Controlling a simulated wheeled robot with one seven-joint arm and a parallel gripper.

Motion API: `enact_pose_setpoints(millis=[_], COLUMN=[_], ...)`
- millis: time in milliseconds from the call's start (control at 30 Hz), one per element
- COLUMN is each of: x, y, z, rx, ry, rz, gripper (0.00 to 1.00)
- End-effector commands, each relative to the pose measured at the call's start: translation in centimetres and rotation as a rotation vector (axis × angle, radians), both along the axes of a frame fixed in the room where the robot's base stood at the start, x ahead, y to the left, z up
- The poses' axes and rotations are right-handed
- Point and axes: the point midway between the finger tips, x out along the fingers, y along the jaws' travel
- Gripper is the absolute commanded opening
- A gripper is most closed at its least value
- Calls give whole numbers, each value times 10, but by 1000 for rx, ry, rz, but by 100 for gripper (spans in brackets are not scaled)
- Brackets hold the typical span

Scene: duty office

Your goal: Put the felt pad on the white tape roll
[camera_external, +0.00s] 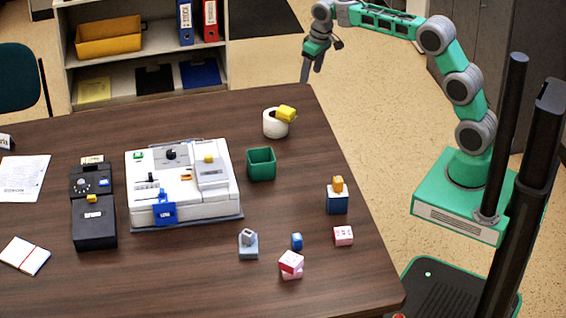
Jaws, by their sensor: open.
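The white tape roll (274,127) stands near the far right edge of the brown table. A small yellow piece (287,113), which looks like the felt pad, rests on the right side of its top and is tilted a little. My gripper (307,70) is open and empty, past the table's far edge, above and to the right of the roll in the picture. It is apart from both the yellow piece and the roll. The roll's opening is partly hidden by the yellow piece.
A green open box (261,164) stands in front of the roll. A white machine (183,185) and a black device (94,220) fill the left. A blue block with an orange top (337,200) and several small blocks lie at the front right. Shelves (148,45) stand behind the table.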

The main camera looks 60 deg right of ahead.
Motion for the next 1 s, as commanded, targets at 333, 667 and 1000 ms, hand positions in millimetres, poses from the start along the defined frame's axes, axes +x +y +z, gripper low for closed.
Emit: enact_pose_setpoints(millis=[333,667,1000], x=[-223,-303,-302], y=[19,21,21], z=[4,-42,-42], rx=[-2,-4,-3], ry=[-82,-107,-105], rz=[12,16,15], gripper=[66,66,66])
